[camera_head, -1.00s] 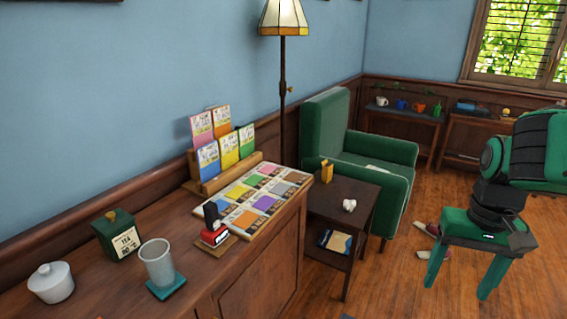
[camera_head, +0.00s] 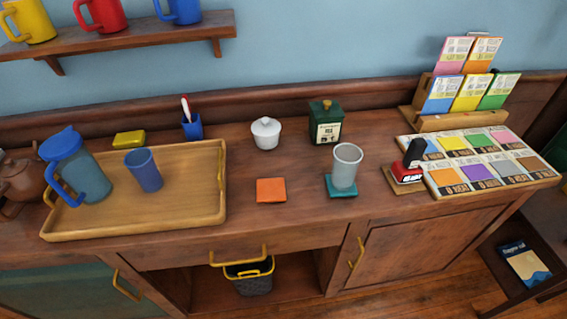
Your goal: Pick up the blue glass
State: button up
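A blue glass (camera_head: 145,170), a plain tumbler with no handle, stands upright on a wooden tray (camera_head: 196,212) at the left of the sideboard. A blue pitcher (camera_head: 76,165) with a lid and handle stands on the same tray, left of the glass and apart from it. A grey glass (camera_head: 346,166) stands on a teal coaster (camera_head: 341,190) right of the middle. My gripper is not in the current view.
An orange coaster (camera_head: 271,190) lies bare between the tray and the grey glass. A white lidded bowl (camera_head: 266,133), a green tea box (camera_head: 327,122) and a small blue cup (camera_head: 192,126) stand behind. A wall shelf (camera_head: 130,43) with mugs hangs above the tray.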

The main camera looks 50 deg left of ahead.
aim_at(141, 162)
jog(key=z, duration=0.3)
jog(key=k, duration=0.15)
jog(key=u, duration=2.3)
